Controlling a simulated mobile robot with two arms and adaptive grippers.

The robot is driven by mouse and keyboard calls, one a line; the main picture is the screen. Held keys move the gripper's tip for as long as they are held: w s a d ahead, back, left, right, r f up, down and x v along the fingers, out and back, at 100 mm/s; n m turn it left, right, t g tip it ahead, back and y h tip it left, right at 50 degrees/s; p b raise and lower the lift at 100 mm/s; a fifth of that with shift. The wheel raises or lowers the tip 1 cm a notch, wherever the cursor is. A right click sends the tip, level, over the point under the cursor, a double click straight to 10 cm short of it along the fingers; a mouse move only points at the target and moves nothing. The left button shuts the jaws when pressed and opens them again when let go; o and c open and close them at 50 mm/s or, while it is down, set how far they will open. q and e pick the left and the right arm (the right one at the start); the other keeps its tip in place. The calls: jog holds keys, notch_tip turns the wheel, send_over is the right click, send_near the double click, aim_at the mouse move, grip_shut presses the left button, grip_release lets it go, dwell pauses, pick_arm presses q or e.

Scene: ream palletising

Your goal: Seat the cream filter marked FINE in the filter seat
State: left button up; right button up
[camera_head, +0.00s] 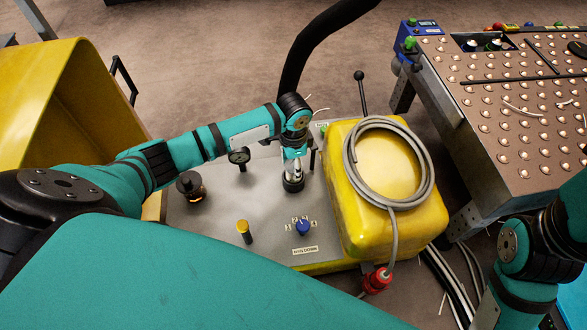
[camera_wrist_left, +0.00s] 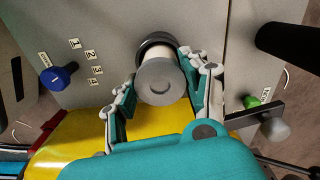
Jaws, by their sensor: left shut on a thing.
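My left gripper (camera_head: 293,166) points down over the grey panel top. In the left wrist view its two fingers (camera_wrist_left: 163,92) are shut on a filter with a round grey end cap (camera_wrist_left: 160,82) and a cream body (camera_wrist_left: 154,52). The FINE marking cannot be read. The filter's far end meets a dark round ring (camera_wrist_left: 147,41), which looks like the filter seat; the ring also shows under the gripper in the head view (camera_head: 293,186). How deep the filter sits in it cannot be told. My right gripper is out of view; only my right arm shows.
The grey panel (camera_head: 270,230) carries a blue selector knob (camera_head: 303,227), a yellow-topped post (camera_head: 244,229), a dark knob (camera_head: 190,183) and a gauge (camera_head: 239,156). A yellow housing (camera_head: 345,215) with a coiled grey hose (camera_head: 350,165) stands close on the right. A ball-top table (camera_head: 540,165) lies beyond.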

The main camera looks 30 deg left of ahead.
pick_arm(q)
jog(key=shift+f, duration=0.1)
jog(key=shift+f, duration=0.15)
jog(key=o, duration=1.3)
